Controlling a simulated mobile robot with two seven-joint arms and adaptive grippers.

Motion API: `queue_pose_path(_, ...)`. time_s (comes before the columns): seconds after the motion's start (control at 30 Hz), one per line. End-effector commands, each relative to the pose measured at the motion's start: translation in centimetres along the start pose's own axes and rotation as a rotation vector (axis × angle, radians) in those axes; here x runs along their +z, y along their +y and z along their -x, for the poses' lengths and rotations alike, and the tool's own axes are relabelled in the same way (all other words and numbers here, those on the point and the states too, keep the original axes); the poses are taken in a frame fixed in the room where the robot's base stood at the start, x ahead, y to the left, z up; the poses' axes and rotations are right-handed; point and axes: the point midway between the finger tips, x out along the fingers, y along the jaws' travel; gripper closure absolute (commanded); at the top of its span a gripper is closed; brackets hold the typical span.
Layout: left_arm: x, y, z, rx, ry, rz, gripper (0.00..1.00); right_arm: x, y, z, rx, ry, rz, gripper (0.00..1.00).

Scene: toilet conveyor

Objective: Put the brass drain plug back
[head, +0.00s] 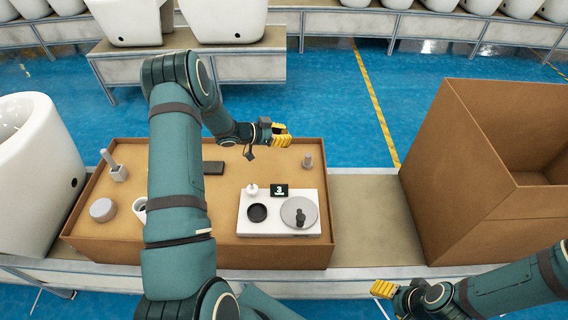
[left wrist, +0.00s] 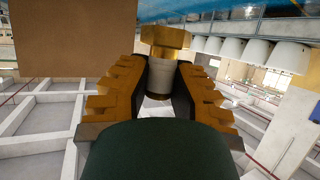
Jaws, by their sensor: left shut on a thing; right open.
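My left gripper (head: 281,134) is above the back of the shallow brown tray (head: 180,250), pointing right. In the left wrist view its fingers (left wrist: 158,95) are shut on the brass drain plug (left wrist: 165,38), which has a gold hexagonal head and a greyish cylindrical body. In the head view I cannot make the plug out apart from the yellow fingers. A white panel (head: 278,233) at the tray's right end carries a black round opening or ring (head: 257,212) and a grey disc (head: 292,212) with a dark knob. My right gripper (head: 384,289) is open at the lower right, apart from the tray.
A small display reading 3 (head: 279,190), a grey post (head: 308,161), a dark flat block (head: 213,168), a grey round piece (head: 103,210) and a brush-like piece (head: 117,172) are in the tray. A large open box (head: 450,185) stands right; bare conveyor (head: 367,220) lies between.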

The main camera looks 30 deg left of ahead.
Motion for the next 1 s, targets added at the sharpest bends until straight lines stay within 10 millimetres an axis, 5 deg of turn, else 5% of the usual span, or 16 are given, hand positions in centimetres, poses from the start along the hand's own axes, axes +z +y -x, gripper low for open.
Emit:
queue_pose_path(0.23,4.3,0.1,-1.7,0.005,0.000,0.000,1.00,-0.1,0.4,-1.1,0.000,0.005,0.000,0.36)
queue_pose_path(0.7,8.7,0.0,-3.6,0.003,0.001,0.000,1.00,-0.2,0.8,-2.1,0.001,0.010,0.001,0.36)
queue_pose_path(1.0,8.9,0.0,-3.7,0.002,0.002,-0.002,1.00,-0.3,0.8,-2.1,0.001,0.011,0.002,0.36)
